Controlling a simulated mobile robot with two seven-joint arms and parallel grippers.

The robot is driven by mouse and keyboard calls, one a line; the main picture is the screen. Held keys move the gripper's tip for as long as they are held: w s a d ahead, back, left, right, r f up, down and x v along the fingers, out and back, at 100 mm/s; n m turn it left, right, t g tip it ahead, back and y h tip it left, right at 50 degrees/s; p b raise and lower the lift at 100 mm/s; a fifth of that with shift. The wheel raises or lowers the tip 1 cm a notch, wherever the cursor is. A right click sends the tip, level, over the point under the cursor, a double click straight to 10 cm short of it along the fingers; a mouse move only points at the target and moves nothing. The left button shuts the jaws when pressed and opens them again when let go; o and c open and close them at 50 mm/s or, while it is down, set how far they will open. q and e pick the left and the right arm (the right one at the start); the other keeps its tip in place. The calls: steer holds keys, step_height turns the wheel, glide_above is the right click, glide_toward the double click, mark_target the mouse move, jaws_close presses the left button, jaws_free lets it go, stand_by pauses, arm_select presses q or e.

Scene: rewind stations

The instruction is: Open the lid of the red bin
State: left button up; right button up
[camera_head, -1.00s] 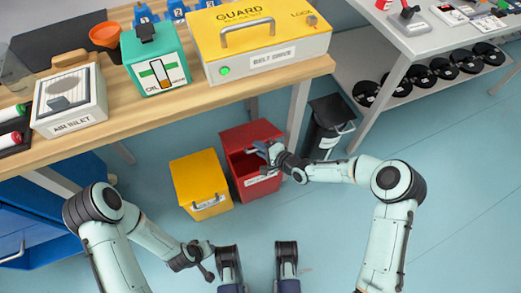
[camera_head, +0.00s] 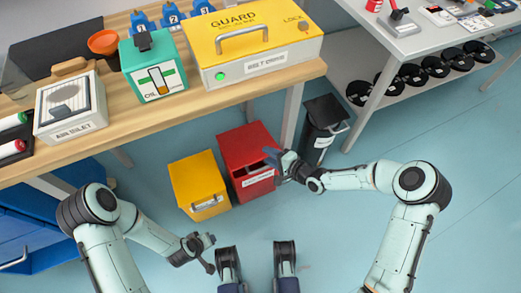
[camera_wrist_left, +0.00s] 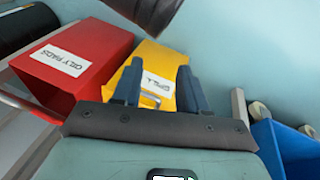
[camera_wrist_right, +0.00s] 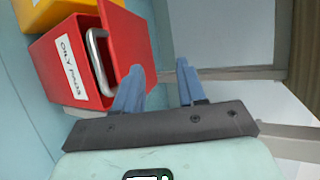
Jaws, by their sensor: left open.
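The red bin (camera_head: 240,143) stands on the floor below the bench. Its lid looks flat or nearly flat; whether it is fully shut I cannot tell. My left gripper (camera_head: 209,255) is open and empty, low in front of the bins. The red bin (camera_wrist_left: 65,80) also shows in the left wrist view.
A yellow bin (camera_head: 195,175) stands close to the red bin's left. A black bin (camera_head: 325,110) stands to its right near a bench leg. The wooden bench (camera_head: 150,125) overhangs behind. The floor in front is clear.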

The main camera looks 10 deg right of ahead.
arm_select(q)
steer(key=s, duration=0.1)
steer(key=s+d+r+p, duration=0.1)
steer(key=s, duration=0.1)
steer(key=shift+d+r+g, duration=0.25)
steer(key=shift+r+g, duration=0.15)
arm_select(e)
steer(key=v, duration=0.6)
